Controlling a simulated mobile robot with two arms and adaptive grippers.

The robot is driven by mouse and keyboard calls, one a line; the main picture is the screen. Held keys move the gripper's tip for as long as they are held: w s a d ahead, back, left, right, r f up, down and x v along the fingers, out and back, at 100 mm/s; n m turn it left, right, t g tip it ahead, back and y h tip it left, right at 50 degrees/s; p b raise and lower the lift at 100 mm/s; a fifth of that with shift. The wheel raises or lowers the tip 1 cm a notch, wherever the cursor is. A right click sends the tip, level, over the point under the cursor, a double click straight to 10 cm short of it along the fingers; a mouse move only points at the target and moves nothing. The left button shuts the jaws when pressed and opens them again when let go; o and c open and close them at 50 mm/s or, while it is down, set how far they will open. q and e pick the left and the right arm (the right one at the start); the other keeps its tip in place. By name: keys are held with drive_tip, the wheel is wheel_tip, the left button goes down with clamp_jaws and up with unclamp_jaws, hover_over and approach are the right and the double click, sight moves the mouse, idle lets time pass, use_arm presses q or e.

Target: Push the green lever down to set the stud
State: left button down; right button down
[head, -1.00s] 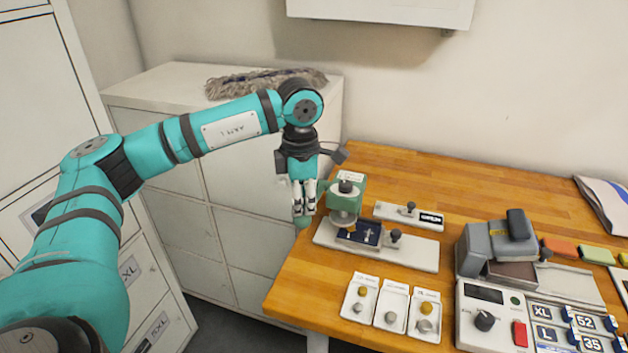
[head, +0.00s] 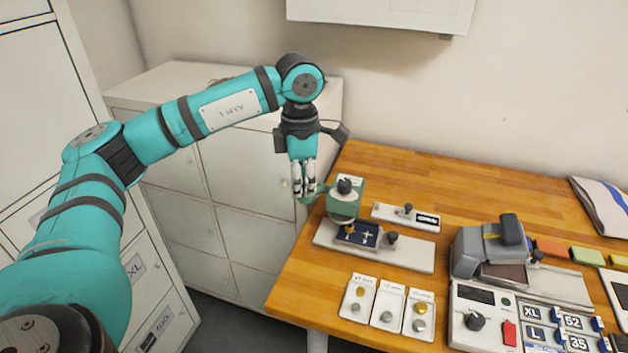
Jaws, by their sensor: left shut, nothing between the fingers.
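The green press (head: 349,195) stands on a white base plate (head: 410,255) at the left end of the wooden table. Its green lever (head: 308,200) sticks out to the left, past the table edge. A dark blue piece (head: 370,236) with small light marks lies under the press head. My left gripper (head: 304,194) points down with its fingers shut and empty. Its fingertips are right at the lever's outer end and hide part of it; I cannot tell if they touch. My right gripper is not in view.
Three small white trays (head: 387,317) with studs stand at the table's front. A white plate with a dark knob (head: 408,209) lies behind the press. A grey device (head: 490,248) and a control box (head: 485,310) stand at right. White drawers (head: 240,215) stand behind my left arm.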

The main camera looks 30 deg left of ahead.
use_arm(q)
wheel_tip(320, 180, up, 6)
drive_tip(key=p, duration=0.4)
drive_tip(key=shift+r, duration=0.25)
drive_tip(key=shift+d, duration=0.1)
idle(0.5)
